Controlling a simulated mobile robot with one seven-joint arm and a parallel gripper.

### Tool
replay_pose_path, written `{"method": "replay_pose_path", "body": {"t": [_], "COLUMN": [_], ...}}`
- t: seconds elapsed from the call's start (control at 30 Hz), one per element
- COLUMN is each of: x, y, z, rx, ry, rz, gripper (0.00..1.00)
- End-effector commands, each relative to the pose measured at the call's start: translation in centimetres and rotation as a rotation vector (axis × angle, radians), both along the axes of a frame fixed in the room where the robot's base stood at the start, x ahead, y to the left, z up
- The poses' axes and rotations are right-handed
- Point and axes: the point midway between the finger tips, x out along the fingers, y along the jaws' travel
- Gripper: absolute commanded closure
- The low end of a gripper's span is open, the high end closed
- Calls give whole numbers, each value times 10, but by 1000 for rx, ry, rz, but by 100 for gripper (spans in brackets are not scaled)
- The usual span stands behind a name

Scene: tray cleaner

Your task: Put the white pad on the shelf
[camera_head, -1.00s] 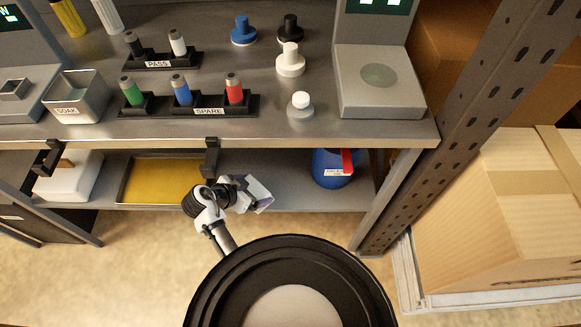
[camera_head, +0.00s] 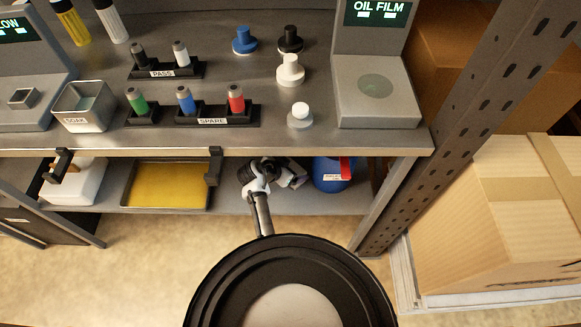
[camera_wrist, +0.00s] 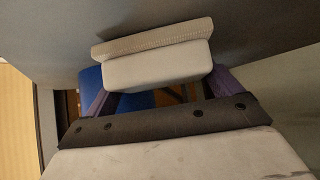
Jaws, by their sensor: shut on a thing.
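The white pad (camera_wrist: 155,65) is a pale block with a ribbed beige strip along its far edge, seen in the wrist view. My gripper (camera_wrist: 158,92) is shut on it, with a purple finger on each side. In the head view my gripper (camera_head: 292,180) is at the lower shelf (camera_head: 228,202), under the worktop, between the yellow tray and the blue container. The pad is mostly hidden by the arm there. I cannot tell whether it touches the shelf.
The yellow tray (camera_head: 126,196) lies left of my gripper, and a dark bracket (camera_head: 214,166) hangs from the worktop edge. The blue container (camera_head: 330,176) with a red part stands close on the right. The worktop (camera_head: 225,138) overhangs the shelf. A metal post (camera_head: 455,130) stands farther right.

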Motion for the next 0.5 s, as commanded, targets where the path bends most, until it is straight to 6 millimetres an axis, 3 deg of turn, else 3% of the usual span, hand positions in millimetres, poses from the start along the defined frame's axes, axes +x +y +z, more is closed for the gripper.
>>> {"method": "replay_pose_path", "body": {"t": [0.43, 0.47, 0.5], "x": [0, 0, 0], "y": [0, 0, 0], "z": [-10, -8, -7], "rx": [0, 0, 1], "ry": [-3, -3, -2], "rz": [-1, -1, -1], "gripper": [37, 6, 0]}}
